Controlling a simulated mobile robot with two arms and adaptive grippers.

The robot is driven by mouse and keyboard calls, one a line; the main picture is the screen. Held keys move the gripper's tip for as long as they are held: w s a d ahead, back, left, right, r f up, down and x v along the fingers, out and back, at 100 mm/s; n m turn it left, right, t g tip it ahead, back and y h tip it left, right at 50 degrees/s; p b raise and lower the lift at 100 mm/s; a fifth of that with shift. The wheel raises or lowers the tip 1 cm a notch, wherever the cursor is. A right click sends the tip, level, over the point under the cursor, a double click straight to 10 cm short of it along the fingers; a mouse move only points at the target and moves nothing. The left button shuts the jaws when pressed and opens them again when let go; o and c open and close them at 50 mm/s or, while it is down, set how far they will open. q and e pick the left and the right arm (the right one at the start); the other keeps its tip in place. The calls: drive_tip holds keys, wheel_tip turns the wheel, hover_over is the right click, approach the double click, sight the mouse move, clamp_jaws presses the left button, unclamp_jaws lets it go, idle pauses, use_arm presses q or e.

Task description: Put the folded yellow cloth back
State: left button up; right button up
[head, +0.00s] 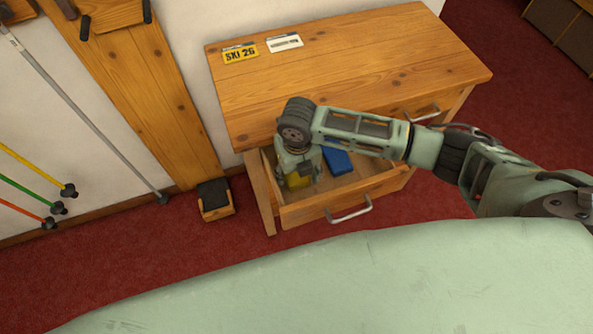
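The folded yellow cloth (296,181) lies low inside the open drawer (330,208) of the wooden bench, near its left end. My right gripper (303,169) points down into the drawer, over the yellow cloth, and covers part of it. Its fingertips are hard to make out, so I cannot tell whether it is open or shut on the cloth. A blue folded item (338,162) lies in the drawer to the right of the gripper. My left gripper is not in view.
The bench top (360,60) is mostly clear, with a yellow "SKI 26" plate (240,54) and a white card (285,43) at its back left. A second drawer (425,107) at the right is shut. Poles (85,120) lean along the left wall.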

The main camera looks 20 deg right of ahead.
sight(297, 177)
wheel_tip(297, 177, up, 12)
drive_tip(key=shift+s+r, duration=0.2)
drive_tip(key=shift+s, duration=0.05)
idle(0.5)
idle(0.5)
